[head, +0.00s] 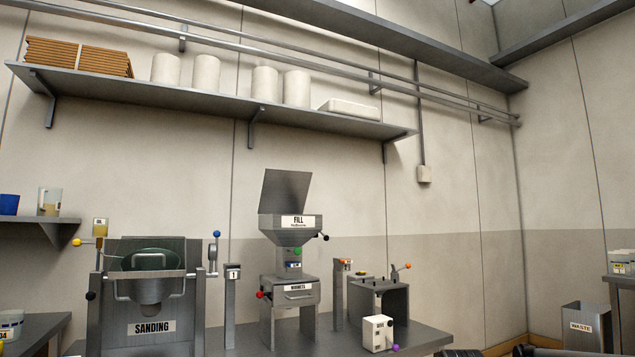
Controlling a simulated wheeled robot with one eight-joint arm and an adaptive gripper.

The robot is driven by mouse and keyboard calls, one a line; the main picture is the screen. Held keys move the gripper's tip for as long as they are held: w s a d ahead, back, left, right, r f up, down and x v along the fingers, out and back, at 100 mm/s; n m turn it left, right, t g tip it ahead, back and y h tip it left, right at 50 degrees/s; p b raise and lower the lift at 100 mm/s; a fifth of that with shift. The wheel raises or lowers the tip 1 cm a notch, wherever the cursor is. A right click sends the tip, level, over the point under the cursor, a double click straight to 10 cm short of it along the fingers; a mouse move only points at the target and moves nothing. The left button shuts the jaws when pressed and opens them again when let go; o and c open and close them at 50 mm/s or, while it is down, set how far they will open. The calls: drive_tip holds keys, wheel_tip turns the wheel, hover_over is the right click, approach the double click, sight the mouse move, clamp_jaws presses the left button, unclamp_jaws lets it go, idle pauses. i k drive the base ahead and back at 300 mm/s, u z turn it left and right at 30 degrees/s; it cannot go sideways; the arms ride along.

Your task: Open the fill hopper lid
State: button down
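The fill hopper (290,233) is a grey metal funnel labelled FILL, on top of a machine at the middle of the bench in the head view. Its lid (286,192) is a flat dark grey plate that stands raised and tilted above the hopper, so the lid is open. A small black knob (325,237) sticks out at the hopper's right side. The inside of the hopper is hidden from this low angle. My gripper cannot be made out; only dark shapes, perhaps parts of my arm, show at the bottom edge.
The sanding machine (150,300) stands left of the fill machine, with a narrow post between them. A dark stand (378,300) and a white box (377,333) are on the right. A long shelf (210,98) hangs above. A waste bin (587,325) stands far right.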

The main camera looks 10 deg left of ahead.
sight(283, 192)
drive_tip(key=u, duration=0.05)
drive_tip(key=i, duration=0.9)
